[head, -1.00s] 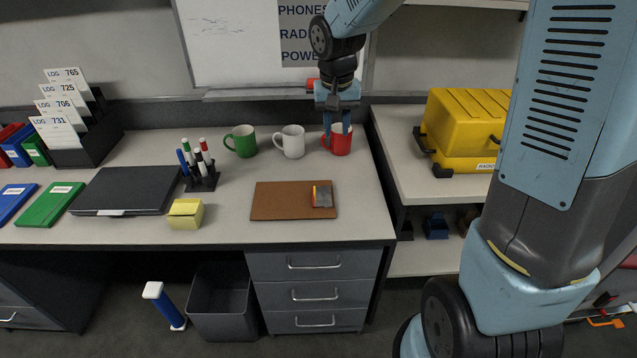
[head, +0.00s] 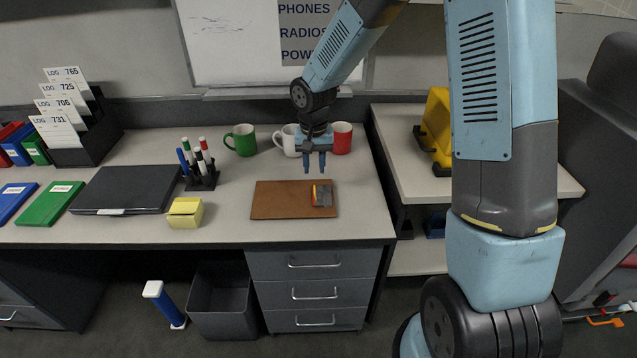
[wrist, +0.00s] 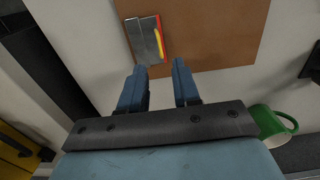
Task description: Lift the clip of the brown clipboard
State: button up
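The brown clipboard (head: 280,201) lies flat on the desk near its front edge. Its grey clip (head: 323,195), with an orange-yellow edge, is at the clipboard's right end and looks flat on the board. In the wrist view the clip (wrist: 148,40) shows beyond my fingertips, on the brown board (wrist: 215,35). My gripper (head: 315,170) points down behind the clip, towards the mugs, above the desk. It is open and empty, with a gap between its two blue fingers, and does not touch the clip.
A red mug (head: 342,138), a white mug (head: 287,140) and a green mug (head: 241,140) stand behind the clipboard, close to my gripper. A yellow note block (head: 185,213) and a pen holder (head: 202,180) are to the left. Bare desk lies right of the clipboard.

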aim_at(315, 189)
notch_tip(315, 189, down, 7)
jog(key=shift+r, duration=0.1)
jog(key=shift+c, duration=0.5)
grip_shut()
